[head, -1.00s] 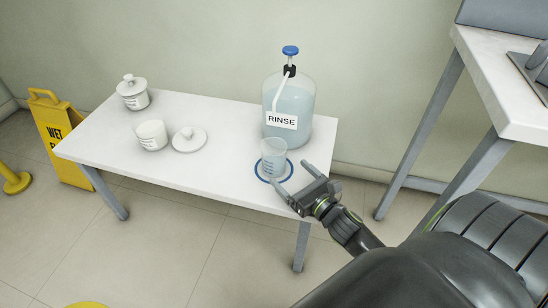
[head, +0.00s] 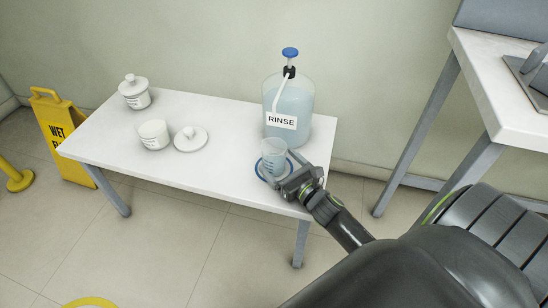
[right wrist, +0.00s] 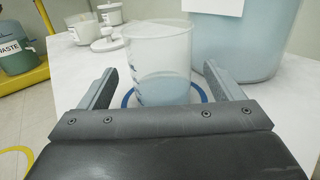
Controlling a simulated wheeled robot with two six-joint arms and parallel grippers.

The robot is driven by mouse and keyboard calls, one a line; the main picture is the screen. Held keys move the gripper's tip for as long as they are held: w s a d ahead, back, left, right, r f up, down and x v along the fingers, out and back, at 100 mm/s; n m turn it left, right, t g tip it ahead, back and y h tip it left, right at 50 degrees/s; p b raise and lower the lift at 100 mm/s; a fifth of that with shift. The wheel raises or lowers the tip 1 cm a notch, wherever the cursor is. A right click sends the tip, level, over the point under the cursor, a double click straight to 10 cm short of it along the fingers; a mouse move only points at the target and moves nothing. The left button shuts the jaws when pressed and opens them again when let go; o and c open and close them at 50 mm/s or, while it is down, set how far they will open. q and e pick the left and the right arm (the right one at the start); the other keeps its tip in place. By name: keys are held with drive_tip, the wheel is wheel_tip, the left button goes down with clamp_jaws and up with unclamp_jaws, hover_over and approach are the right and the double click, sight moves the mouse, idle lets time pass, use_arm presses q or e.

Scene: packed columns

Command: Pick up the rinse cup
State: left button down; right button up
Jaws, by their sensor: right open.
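The rinse cup (head: 273,152) is a clear, graduated beaker with pale blue liquid in it. It stands upright on a blue ring mark (head: 258,171) on the white table, in front of the large RINSE bottle (head: 288,103). My right gripper (head: 279,168) is open at the cup's near side. In the right wrist view the cup (right wrist: 158,60) stands between the two open fingers (right wrist: 158,88), with a gap on each side. Its lower front edge is partly hidden by the gripper. My left gripper is not in view.
A lidded white jar (head: 134,95), an open white jar (head: 153,135) and a loose lid (head: 190,139) stand to the left on the table. A yellow wet-floor sign (head: 62,140) is beyond its left end. A higher table (head: 500,90) is at the right.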

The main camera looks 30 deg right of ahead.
sight(268, 151)
drive_tip(key=shift+w+a+f+p, duration=0.15)
drive_tip(key=shift+w+p, duration=0.3)
drive_tip(key=shift+w, duration=2.15)
drive_tip(key=c, duration=1.1)
